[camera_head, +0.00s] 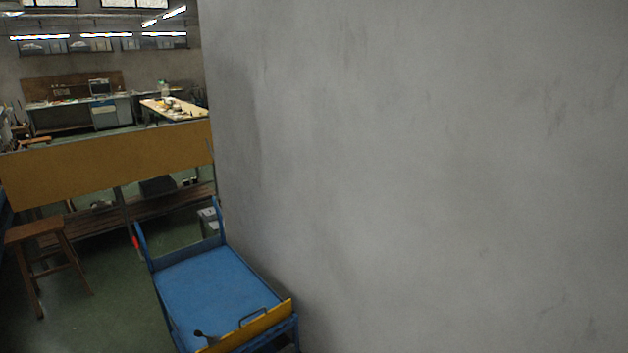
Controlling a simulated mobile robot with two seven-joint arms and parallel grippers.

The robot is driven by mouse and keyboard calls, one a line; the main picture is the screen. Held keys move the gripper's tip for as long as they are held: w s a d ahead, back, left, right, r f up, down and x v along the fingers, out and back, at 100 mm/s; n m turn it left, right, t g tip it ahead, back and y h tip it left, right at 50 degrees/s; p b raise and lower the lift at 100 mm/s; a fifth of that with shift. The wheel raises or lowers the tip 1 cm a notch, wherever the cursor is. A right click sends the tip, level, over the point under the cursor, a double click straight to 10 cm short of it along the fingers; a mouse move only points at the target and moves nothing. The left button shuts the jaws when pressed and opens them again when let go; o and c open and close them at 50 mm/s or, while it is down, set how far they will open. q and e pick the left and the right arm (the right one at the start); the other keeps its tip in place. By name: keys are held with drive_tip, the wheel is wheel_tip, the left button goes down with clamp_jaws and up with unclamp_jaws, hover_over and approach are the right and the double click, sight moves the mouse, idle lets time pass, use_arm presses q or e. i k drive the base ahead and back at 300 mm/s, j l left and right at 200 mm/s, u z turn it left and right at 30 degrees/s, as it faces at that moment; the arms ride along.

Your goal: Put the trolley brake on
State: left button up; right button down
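A blue trolley (212,288) stands on the green floor against the grey wall, low in the view. Its flat deck is empty, and a blue push handle rises at its far end. A yellow panel (266,324) runs along its near end, with a dark bar handle (253,317) beside it. A small dark lever with a round knob (198,333) shows at the near left corner; I cannot tell whether it is the brake or how it is set. The wheels are hidden or out of view. Neither of my grippers is in view.
A large grey wall (430,170) fills the right side. A wooden stool (38,232) stands left of the trolley, and a bench with a brown panel (110,160) stands behind. Green floor (115,315) is clear between stool and trolley.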

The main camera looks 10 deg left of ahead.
sight(143, 260)
drive_tip(key=i+j+u, duration=0.2)
drive_tip(key=i+u, duration=0.3)
drive_tip(key=i+j+u, duration=0.1)
drive_tip(key=i+u, duration=0.35)
drive_tip(key=i+l+u, duration=0.1)
drive_tip(key=i+u, duration=0.4)
drive_tip(key=i+j, duration=0.15)
drive_tip(key=i, duration=1.65)
drive_tip(key=i+j, duration=0.1)
drive_tip(key=i, duration=1.65)
